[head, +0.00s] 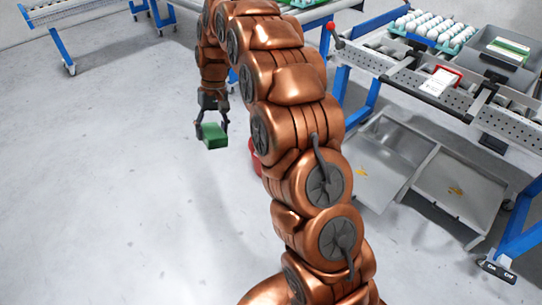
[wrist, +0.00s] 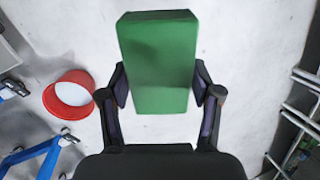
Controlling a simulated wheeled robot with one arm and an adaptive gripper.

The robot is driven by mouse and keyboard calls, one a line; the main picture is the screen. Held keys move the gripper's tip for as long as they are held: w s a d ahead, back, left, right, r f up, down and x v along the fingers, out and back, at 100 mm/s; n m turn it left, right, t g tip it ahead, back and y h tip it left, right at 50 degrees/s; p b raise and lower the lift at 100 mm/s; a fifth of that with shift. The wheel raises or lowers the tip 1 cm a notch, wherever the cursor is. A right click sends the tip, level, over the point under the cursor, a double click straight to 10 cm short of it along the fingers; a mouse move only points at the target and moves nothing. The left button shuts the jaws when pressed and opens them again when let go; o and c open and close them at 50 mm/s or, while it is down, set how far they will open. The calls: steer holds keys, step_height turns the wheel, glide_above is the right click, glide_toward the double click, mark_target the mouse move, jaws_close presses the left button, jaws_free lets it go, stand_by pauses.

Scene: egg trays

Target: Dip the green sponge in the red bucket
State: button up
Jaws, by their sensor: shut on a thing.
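The green sponge (head: 213,135) is held in my gripper (head: 212,130), in the air over the grey floor in the head view. In the wrist view the sponge (wrist: 158,60) sits between the two fingers of my gripper (wrist: 160,88), which press on its sides. The red bucket (wrist: 69,95) stands on the floor to the left in the wrist view, apart from the sponge, and its pale inside shows. In the head view only a small part of the red bucket (head: 255,160) shows beside my arm, which hides the rest.
A workbench (head: 400,75) with blue legs stands on the right, carrying egg trays (head: 436,30) and a grey bin (head: 500,50). Metal trays (head: 460,190) with yellow spots lie below it.

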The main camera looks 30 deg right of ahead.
step_height(320, 180, down, 45)
steer(key=b, duration=1)
steer(key=shift+r, duration=0.2)
stand_by(4.0)
stand_by(0.9)
